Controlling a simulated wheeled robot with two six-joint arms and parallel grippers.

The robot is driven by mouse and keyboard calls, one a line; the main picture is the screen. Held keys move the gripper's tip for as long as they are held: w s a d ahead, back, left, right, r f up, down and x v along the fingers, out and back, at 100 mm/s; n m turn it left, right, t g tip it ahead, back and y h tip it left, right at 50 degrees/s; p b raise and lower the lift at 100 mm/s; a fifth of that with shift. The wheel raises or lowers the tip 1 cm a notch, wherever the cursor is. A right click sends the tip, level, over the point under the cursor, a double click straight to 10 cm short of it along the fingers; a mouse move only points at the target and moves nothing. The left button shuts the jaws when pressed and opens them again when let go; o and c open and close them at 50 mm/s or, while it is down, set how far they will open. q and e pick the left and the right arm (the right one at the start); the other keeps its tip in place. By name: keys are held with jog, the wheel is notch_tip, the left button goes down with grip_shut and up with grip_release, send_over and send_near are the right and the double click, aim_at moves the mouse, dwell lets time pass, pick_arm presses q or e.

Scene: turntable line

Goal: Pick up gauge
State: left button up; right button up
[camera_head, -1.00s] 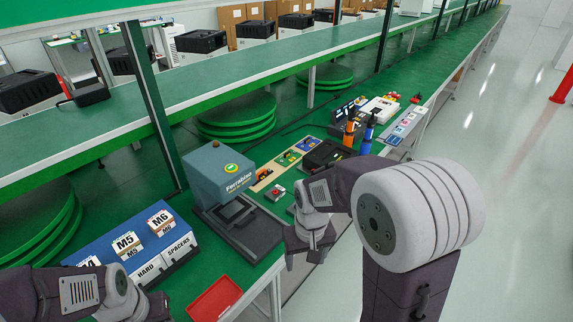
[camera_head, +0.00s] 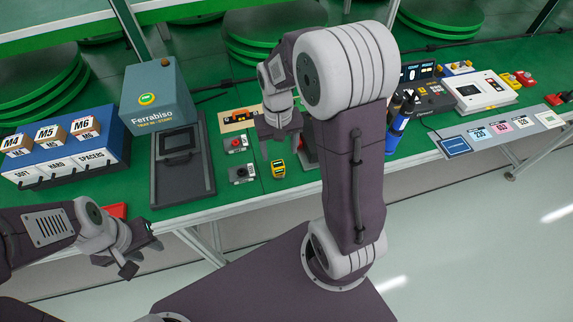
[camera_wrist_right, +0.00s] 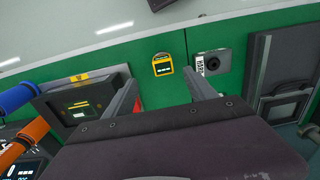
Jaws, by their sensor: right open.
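A small yellow device with a dark display (camera_head: 278,168), which looks like the gauge, lies on the green bench near its front edge. It also shows in the right wrist view (camera_wrist_right: 163,64), just beyond the fingertips and between their lines. My right gripper (camera_head: 280,140) is above the bench, just behind the device in the head view. In the wrist view my right gripper (camera_wrist_right: 160,82) is open with nothing between its fingers. My left gripper (camera_head: 143,256) hangs in front of the bench at the lower left, open and empty.
A grey box with a red button (camera_head: 236,145) and a grey box with a dark knob (camera_head: 242,174) sit left of the device. The Ferrabiso machine (camera_head: 158,95) stands further left. A red tray (camera_head: 115,211) is behind my left gripper.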

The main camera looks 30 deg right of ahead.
aim_at(278, 164)
jog(key=shift+w+a+f, duration=0.15)
jog(key=shift+a+f, duration=0.1)
jog(key=shift+a, duration=0.2)
jog(key=f, duration=0.2)
jog(key=f+b, duration=0.1)
jog(key=shift+d+f, duration=0.2)
jog(key=shift+f, duration=0.2)
notch_tip(278, 164, down, 5)
jog(key=shift+a+r+b, duration=0.1)
jog(key=shift+r+b, duration=0.1)
jog(key=shift+b, duration=0.35)
jog(key=shift+f, duration=0.3)
jog(key=shift+c, duration=1.3)
pick_arm(q)
jog(key=f, duration=0.1)
jog(key=a+f, duration=0.1)
jog(key=shift+w+f, duration=0.2)
jog(key=shift+f, duration=0.15)
pick_arm(e)
grip_shut()
